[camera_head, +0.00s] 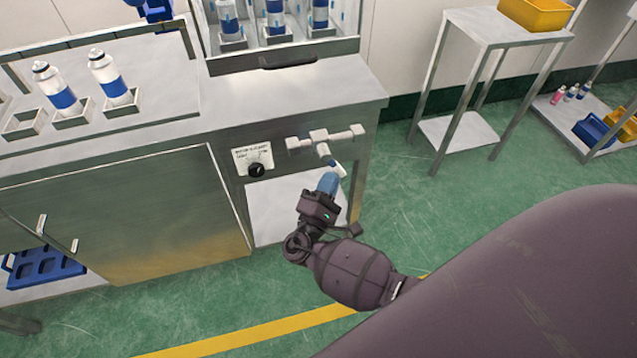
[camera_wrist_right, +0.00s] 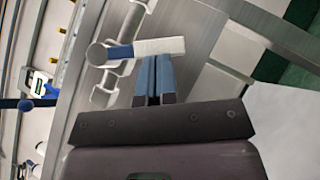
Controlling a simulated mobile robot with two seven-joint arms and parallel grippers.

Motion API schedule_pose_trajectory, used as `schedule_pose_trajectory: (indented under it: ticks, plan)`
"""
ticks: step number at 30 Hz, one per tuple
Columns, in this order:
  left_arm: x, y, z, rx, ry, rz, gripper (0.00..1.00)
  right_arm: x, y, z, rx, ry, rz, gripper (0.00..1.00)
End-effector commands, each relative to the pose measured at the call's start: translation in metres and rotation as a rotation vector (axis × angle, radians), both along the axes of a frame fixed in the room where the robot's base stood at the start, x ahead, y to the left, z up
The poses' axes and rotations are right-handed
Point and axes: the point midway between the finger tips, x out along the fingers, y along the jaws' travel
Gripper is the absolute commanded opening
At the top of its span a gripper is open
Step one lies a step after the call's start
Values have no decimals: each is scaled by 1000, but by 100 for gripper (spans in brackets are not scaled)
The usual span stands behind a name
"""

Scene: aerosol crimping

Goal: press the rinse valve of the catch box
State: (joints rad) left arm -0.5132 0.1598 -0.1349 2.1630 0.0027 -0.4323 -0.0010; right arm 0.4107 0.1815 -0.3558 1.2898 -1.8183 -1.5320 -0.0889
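The valve (camera_head: 325,141) is a pale pipe fitting on the front of the steel cabinet, with a crossbar and a short stub. A small white lever with a blue part (camera_head: 338,169) hangs below it. In the right wrist view the white lever (camera_wrist_right: 160,47) joins a blue collar and a grey round end. My right gripper (camera_head: 329,184) has blue fingers, close beside the lever in the head view. In the right wrist view the fingers (camera_wrist_right: 153,62) are together, tips at the lever's edge; I cannot tell if they touch. My left gripper is out of view.
A panel with a black dial (camera_head: 257,169) is left of the valve. A clear-walled box (camera_head: 350,46) with several cans stands above. Two cans (camera_head: 57,88) stand in holders on the left bench. A steel side table (camera_head: 490,25) stands right; green floor between is clear.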

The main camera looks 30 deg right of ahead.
Motion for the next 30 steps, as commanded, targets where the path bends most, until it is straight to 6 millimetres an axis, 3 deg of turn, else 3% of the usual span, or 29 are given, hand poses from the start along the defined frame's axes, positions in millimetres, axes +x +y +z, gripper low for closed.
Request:
schedule_pose_trajectory:
  ticks: [19, 30]
  plan:
    - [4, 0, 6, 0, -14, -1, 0, -11, -41, 19, -596, 167, 0, 0]
    - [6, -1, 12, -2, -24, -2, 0, -15, -53, 35, -869, 246, 0, 0]
